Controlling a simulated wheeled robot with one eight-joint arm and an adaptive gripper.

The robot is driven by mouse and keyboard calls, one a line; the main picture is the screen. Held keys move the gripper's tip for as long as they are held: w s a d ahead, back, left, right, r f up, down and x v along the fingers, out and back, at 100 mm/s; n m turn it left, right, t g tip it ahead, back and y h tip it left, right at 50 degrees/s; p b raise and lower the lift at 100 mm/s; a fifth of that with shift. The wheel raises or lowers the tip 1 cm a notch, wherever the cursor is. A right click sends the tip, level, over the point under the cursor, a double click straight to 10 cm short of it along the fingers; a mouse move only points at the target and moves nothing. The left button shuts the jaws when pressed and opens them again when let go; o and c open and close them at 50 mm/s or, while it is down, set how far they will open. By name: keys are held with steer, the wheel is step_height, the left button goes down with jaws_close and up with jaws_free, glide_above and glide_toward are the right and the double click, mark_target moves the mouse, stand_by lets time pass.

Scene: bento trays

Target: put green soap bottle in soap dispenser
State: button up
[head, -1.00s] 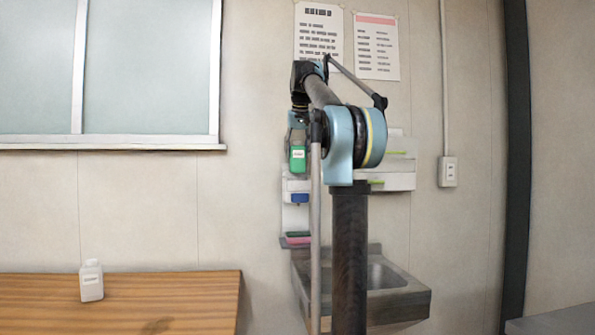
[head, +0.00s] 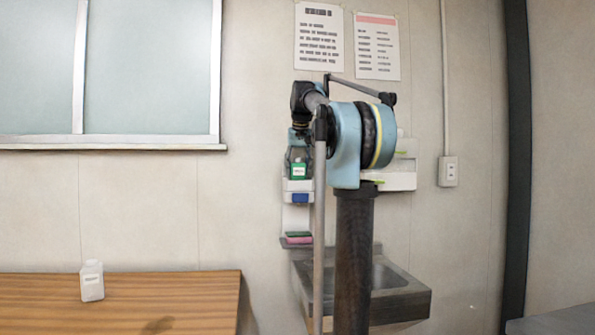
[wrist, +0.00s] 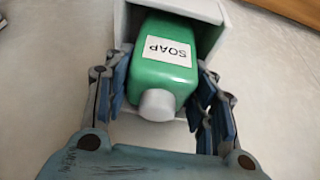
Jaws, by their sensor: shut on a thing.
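The green soap bottle (head: 299,171) is in my gripper (head: 299,158), over the white soap dispenser (head: 297,185) with its blue front part on the wall. In the wrist view, the bottle (wrist: 168,65) shows its white SOAP label and a pale round cap toward the camera. My gripper (wrist: 165,88) is shut on it, with one finger on each side. The bottle's far part lies between the walls of the white open dispenser (wrist: 202,10). In the head view, its lower part is hidden behind the dispenser front. How deep it sits I cannot tell.
A metal sink (head: 400,284) is below, with a green and a pink sponge (head: 299,238) on a small shelf. A white wall unit (head: 402,180) is partly behind my arm. A white bottle (head: 91,281) stands on the wooden table (head: 190,290) at left.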

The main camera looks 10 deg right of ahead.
steer(key=o, duration=1.4)
steer(key=v, duration=1.2)
steer(key=shift+s, duration=0.1)
